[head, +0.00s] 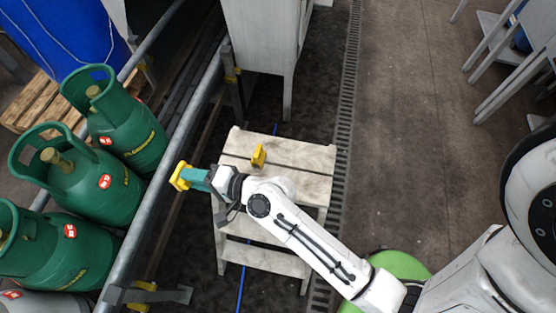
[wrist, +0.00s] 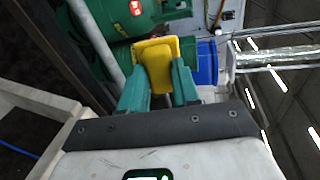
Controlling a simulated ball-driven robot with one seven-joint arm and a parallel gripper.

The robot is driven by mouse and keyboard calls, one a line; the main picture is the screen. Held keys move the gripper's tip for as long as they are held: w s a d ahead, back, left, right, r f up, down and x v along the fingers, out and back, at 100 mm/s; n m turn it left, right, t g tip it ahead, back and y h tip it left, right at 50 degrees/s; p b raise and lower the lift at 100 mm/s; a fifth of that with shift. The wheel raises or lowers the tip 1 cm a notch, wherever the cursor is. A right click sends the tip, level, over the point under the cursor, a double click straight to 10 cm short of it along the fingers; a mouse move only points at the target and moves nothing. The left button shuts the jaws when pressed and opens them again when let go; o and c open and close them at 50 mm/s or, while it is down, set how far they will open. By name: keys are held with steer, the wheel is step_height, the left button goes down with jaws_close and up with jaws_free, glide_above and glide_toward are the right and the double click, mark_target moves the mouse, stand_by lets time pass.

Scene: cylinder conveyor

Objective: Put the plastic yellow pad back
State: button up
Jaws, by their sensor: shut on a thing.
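My gripper (head: 190,177) has teal fingers and is shut on a yellow plastic pad (head: 180,176), at the metal rail (head: 197,107) beside the green cylinders. In the wrist view the pad (wrist: 155,52) sits between the two fingertips (wrist: 160,75), its broad face toward the camera. I cannot tell whether the pad touches the rail. A second yellow pad (head: 258,156) stands on the grey wooden step stool (head: 305,155), to the right of my gripper.
Several green gas cylinders (head: 100,190) stand left of the rail. Yellow pieces show on the rail supports (head: 233,76). A grey cabinet (head: 262,35) stands behind the stool. A blue barrel (head: 70,35) is at the upper left.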

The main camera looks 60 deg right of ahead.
steer(key=s+f+n+g+p, duration=0.1)
steer(key=s+n+g+p, duration=0.3)
steer(key=s+g, duration=0.75)
steer(key=s+d+r+m+g+h+p, duration=0.1)
steer(key=s+d+r+m+g+h, duration=0.3)
steer(key=s+d, duration=0.8)
steer(key=shift+n+t+h, duration=0.25)
steer(key=shift+n+h, duration=0.05)
steer(key=shift+n, duration=0.3)
steer(key=w+d+f, duration=0.2)
steer(key=d, duration=0.1)
steer(key=w+d+f, duration=0.2)
steer(key=d+f, duration=0.1)
steer(key=w+d+f, duration=0.2)
steer(key=d+f, duration=0.1)
steer(key=shift+w+f, duration=0.1)
steer(key=shift+f, duration=0.15)
steer(key=shift+w+d+f, duration=0.2)
steer(key=shift+d+f, duration=0.15)
steer(key=shift+f, duration=0.05)
steer(key=shift+w+d+f, duration=0.1)
steer(key=shift+d+f, duration=0.1)
steer(key=shift+f, duration=1.55)
